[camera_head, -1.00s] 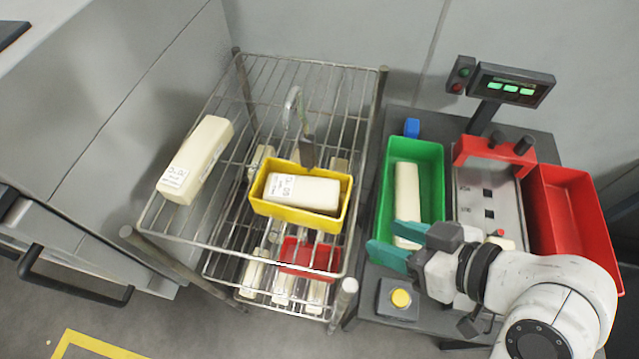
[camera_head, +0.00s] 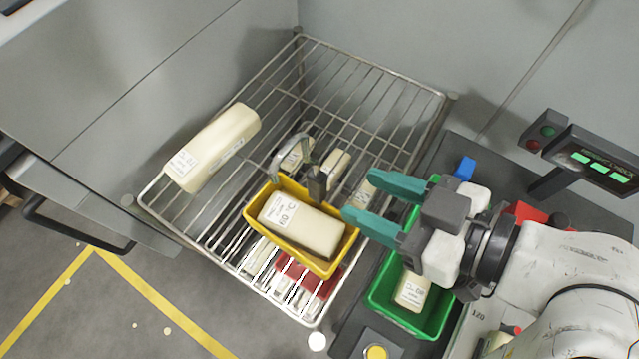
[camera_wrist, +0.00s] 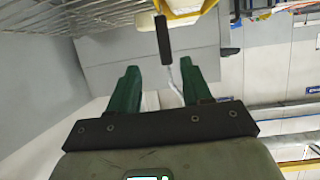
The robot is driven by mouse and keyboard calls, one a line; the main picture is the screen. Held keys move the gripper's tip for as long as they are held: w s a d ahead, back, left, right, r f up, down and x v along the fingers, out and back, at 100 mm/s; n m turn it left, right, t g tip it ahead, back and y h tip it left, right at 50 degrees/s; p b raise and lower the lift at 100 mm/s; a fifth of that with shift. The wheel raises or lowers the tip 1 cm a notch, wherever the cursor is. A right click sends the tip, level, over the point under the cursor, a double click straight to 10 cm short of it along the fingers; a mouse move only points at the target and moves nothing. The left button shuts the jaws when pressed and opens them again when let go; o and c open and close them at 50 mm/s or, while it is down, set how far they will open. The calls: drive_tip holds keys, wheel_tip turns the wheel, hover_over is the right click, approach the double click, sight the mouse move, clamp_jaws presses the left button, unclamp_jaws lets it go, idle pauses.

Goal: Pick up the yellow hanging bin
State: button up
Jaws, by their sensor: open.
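The yellow hanging bin (camera_head: 327,266) is on the wire rack in the head view, with a cream block (camera_head: 300,224) lying in it. A curved metal hook with a dark grip (camera_head: 317,184) rises at the bin's far side. My gripper (camera_head: 357,200) has green fingers, is open and empty, and is just right of the bin and its handle, pointing left. In the wrist view the dark grip (camera_wrist: 164,40) shows beyond and between my open fingers (camera_wrist: 160,82), and part of the yellow bin (camera_wrist: 190,10) shows at the top edge.
A cream block (camera_head: 212,147) lies on the rack's left. More blocks and a red bin (camera_head: 310,275) are on a lower level. A green bin (camera_head: 378,290) stands under my gripper on the dark bench, near a yellow button (camera_head: 376,352) and a display (camera_head: 600,165).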

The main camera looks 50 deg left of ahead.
sight(307, 180)
drive_tip(key=x, duration=0.3)
drive_tip(key=p+x, duration=0.1)
drive_tip(key=x, duration=0.2)
drive_tip(key=p+x, duration=0.1)
drive_tip(key=x, duration=0.2)
drive_tip(key=shift+s+a+f, duration=0.25)
drive_tip(key=shift+s, duration=0.2)
drive_tip(key=shift+a+f, duration=0.2)
drive_tip(key=shift+a, duration=0.05)
clamp_jaws()
